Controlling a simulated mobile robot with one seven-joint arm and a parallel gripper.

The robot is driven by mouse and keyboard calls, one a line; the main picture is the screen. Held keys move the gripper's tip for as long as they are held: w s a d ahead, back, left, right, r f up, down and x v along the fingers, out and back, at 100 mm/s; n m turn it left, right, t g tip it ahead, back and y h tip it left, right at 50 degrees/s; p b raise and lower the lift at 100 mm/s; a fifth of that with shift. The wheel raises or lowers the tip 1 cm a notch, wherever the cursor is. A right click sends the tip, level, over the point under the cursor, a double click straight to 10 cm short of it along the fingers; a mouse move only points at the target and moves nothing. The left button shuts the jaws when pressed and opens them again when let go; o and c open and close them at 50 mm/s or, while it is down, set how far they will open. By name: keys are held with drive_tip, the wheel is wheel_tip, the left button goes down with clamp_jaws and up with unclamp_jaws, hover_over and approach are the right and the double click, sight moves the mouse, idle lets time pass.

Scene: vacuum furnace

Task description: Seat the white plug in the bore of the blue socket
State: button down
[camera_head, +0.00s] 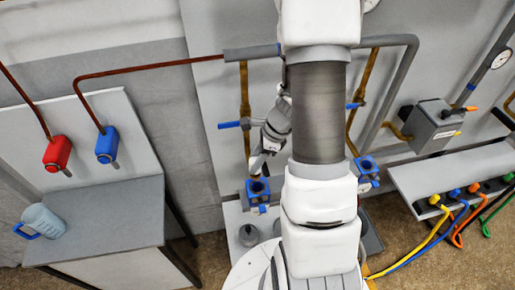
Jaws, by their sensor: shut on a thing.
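A blue socket (262,197) stands low at the centre, left of my arm, with its dark round bore facing up. My gripper (259,163) is small and partly behind my arm, a little above this socket in the picture. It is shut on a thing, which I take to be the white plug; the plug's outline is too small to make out. I cannot tell the gap between the gripper and the bore. A similar blue fitting (367,163) shows right of my arm, partly hidden by it.
Grey pipework (398,40) and a grey box (433,127) stand behind. Left, a grey bench (110,215) holds a jug (44,220), below red (57,153) and blue (107,145) wall fittings. Right, coloured hoses (440,228) hang from a shelf (420,185).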

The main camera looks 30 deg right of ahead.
drive_tip(key=shift+s+d+m, duration=0.2)
drive_tip(key=shift+d+m, duration=0.1)
drive_tip(key=shift+m, duration=0.1)
drive_tip(key=shift+f, duration=0.15)
drive_tip(key=shift+f+b, duration=4.35)
drive_tip(key=shift+f, duration=0.4)
drive_tip(key=shift+f+b, duration=0.25)
drive_tip(key=shift+b, duration=0.05)
drive_tip(key=shift+c, duration=1.6)
unclamp_jaws()
drive_tip(key=shift+r, duration=0.1)
